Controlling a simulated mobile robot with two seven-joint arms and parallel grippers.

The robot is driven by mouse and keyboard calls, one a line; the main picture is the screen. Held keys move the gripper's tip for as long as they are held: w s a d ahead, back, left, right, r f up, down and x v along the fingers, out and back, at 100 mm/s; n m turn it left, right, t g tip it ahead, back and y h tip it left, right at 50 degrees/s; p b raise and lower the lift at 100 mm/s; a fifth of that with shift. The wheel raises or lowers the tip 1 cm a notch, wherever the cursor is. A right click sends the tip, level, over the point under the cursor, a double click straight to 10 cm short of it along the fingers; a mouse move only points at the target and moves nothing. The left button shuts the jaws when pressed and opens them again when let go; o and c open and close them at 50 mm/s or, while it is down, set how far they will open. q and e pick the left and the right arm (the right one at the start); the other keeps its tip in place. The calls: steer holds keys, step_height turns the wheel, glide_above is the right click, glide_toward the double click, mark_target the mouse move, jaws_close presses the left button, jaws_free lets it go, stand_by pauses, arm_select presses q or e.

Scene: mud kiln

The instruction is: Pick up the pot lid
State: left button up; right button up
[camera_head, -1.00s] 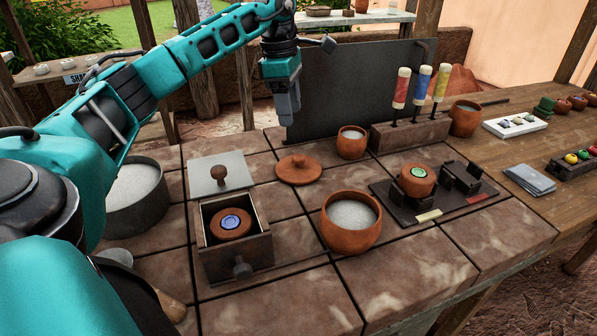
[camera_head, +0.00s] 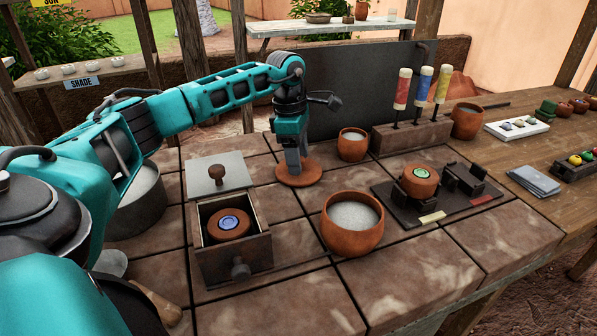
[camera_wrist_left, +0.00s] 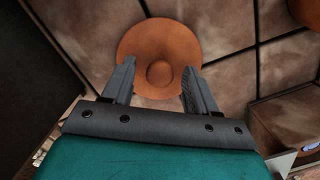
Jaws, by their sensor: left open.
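The pot lid (camera_head: 310,174) is a round terracotta disc lying flat on the tiled bench top. My left gripper (camera_head: 294,172) points down over it in the head view and covers its middle, including its knob. In the left wrist view the lid (camera_wrist_left: 150,45) and its round knob (camera_wrist_left: 160,74) show fully between the fingers. My left gripper (camera_wrist_left: 156,85) is open, with one finger on each side of the knob and a gap to it. Whether the fingertips touch the lid's surface I cannot tell. My right gripper is not in view.
A large terracotta pot (camera_head: 352,236) with pale contents stands in front, and a smaller pot (camera_head: 353,150) stands right of my gripper. A wooden box (camera_head: 264,253) is at front left. A dark upright panel (camera_head: 365,82) stands behind. A black fixture (camera_head: 392,202) is at right.

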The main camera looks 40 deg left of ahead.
arm_select(q)
steer(key=shift+r, duration=0.1)
steer(key=c, duration=1)
steer(key=shift+c, duration=0.2)
step_height(320, 180, up, 20)
steer(key=p, duration=0.4)
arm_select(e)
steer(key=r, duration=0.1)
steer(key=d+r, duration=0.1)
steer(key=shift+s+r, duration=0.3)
arm_select(q)
steer(key=o, duration=0.4)
steer(key=shift+c, duration=0.2)
steer(key=c, duration=0.3)
steer(key=shift+c, duration=0.3)
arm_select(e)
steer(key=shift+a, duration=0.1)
